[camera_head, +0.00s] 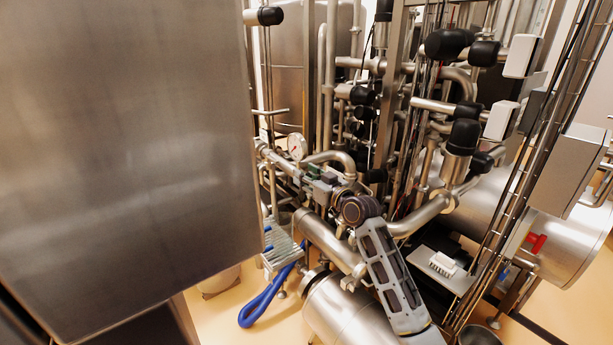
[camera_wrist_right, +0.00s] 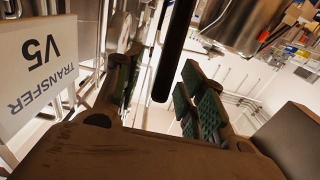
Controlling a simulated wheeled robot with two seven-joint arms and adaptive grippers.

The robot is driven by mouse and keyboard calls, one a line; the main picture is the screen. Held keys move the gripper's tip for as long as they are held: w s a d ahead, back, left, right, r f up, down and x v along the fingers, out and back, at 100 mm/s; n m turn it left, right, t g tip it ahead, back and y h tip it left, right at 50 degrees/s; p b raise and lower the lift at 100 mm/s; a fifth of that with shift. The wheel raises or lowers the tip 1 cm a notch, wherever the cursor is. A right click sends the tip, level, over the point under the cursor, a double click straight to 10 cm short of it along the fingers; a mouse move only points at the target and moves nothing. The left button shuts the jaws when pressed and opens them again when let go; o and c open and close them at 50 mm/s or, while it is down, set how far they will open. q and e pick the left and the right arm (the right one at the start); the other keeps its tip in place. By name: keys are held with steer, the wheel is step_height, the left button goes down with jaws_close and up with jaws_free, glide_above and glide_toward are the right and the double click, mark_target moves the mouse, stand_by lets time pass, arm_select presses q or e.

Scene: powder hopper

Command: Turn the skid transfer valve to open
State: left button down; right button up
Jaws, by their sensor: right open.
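In the right wrist view a long dark bar (camera_wrist_right: 173,50), which looks like the transfer valve's lever, comes down from the top between my fingers. A white sign (camera_wrist_right: 40,72) reading "TRANSFER V5", upside down, is at the left. My right gripper (camera_wrist_right: 160,88) is open, with green finger pads on either side of the bar. I cannot tell whether either pad touches it. In the head view my right gripper (camera_head: 318,184) is among the pipes near the middle; the lever is too small or hidden there. My left gripper is not in view.
A large steel panel (camera_head: 125,150) fills the left of the head view. A pressure gauge (camera_head: 297,146) sits just behind my right gripper. Dense pipework and black-capped fittings (camera_head: 445,43) crowd the centre and right. A blue hose (camera_head: 262,300) hangs low; some beige floor is clear.

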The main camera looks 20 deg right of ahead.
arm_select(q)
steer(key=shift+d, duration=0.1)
arm_select(e)
jaws_close()
stand_by(0.3)
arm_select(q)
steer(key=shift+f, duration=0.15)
